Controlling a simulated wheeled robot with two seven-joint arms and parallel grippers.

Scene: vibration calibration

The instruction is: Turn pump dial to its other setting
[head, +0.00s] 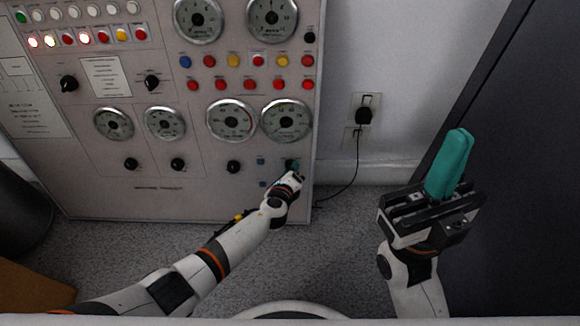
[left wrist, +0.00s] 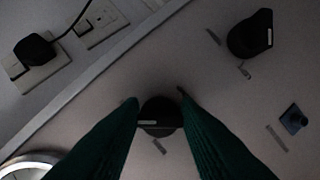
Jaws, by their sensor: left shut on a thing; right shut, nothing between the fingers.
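The control panel (head: 220,185) fills the left of the head view, with a row of black dials low on it. My left gripper (head: 293,168) reaches its lower right part. In the left wrist view the teal fingers (left wrist: 160,118) of my left gripper are shut around a black round dial (left wrist: 160,112) with a pale mark across it. The dial's sides are partly hidden by the fingertips. I cannot read its label. My right gripper (head: 452,160) is raised at the right, away from the panel, its teal fingers together and empty.
Another black knob (left wrist: 250,34) and a small blue button (left wrist: 293,118) are near the held dial. A wall outlet with a black plug (head: 364,115) and hanging cord is right of the panel. A dark door-like surface (head: 525,170) stands at the right. Carpet is open below.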

